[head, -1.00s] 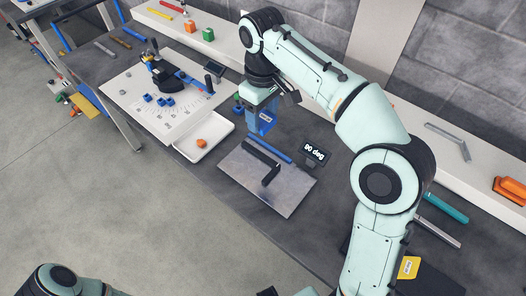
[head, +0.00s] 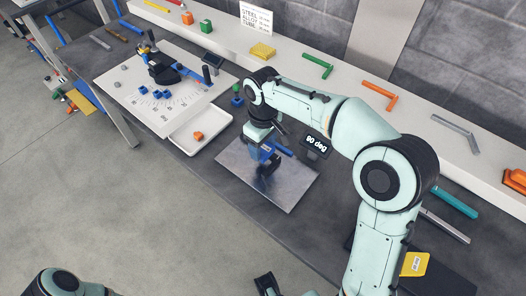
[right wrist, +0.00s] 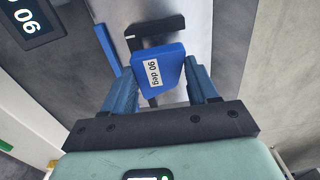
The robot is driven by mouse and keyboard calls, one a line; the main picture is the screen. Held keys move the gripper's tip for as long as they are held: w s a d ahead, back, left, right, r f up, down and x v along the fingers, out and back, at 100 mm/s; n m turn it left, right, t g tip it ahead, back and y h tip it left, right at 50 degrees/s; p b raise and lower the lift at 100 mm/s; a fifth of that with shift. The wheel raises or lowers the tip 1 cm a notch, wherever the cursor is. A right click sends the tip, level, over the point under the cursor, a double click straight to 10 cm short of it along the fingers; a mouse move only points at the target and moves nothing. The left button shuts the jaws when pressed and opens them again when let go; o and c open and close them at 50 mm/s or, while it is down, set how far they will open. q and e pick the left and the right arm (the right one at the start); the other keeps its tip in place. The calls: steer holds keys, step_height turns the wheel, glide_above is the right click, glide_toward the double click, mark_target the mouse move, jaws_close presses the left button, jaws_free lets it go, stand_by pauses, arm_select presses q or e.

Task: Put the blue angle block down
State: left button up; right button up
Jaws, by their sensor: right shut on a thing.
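My right gripper (head: 266,155) is shut on the blue angle block (right wrist: 158,68), whose white label reads "90 deg" in the right wrist view. The block is between the two blue fingers (right wrist: 163,88), over the grey metal plate (head: 298,188). A dark angled piece (right wrist: 150,30) is on the plate just beyond the block. I cannot tell whether block and plate touch. In the head view the gripper hides most of the block and part of the dark piece.
A small display (head: 317,143) reading "90 deg" stands behind the plate. A white tray (head: 188,147) with an orange piece (head: 198,135) is to its left. Beyond it is a white board (head: 125,85) with blue blocks. A blue bar (right wrist: 105,48) lies beside the plate.

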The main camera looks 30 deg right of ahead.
mark_target(263, 148)
steer(key=shift+f, duration=1.5)
steer(key=shift+f+b, duration=0.4)
steer(key=o, duration=1.1)
steer(key=shift+c, duration=0.2)
step_height(263, 148, up, 13)
steer(key=p, duration=0.2)
steer(key=shift+p, duration=0.4)
steer(key=shift+f, duration=0.15)
